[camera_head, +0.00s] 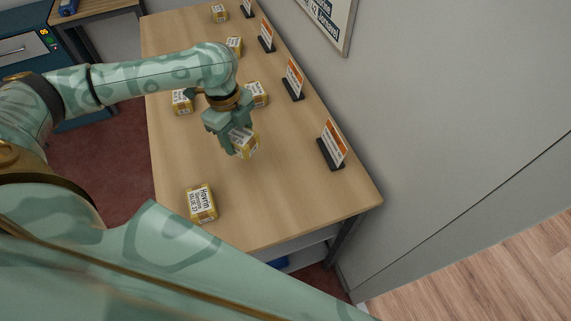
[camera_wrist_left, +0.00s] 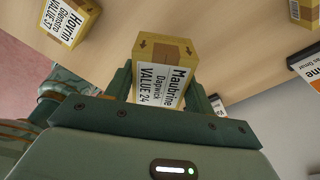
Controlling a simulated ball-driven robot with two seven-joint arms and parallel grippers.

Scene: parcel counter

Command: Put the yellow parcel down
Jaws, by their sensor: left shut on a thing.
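A yellow parcel (camera_head: 248,148) with a white label is between the fingers of my left gripper (camera_head: 231,142), over the wooden counter (camera_head: 270,200). In the left wrist view the held parcel (camera_wrist_left: 165,58) reads "Maubrine Dagwick VALUE 24", and the left gripper (camera_wrist_left: 163,88) is shut on it. I cannot tell whether its underside touches the counter. My right gripper is not in view.
More yellow parcels lie farther along: one beside the arm (camera_head: 182,102), one behind the gripper (camera_head: 258,94), others at the back (camera_head: 234,46) (camera_head: 219,13). Orange-and-white sign stands (camera_head: 333,147) line the wall side. The counter between the held parcel and the near end is mostly clear.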

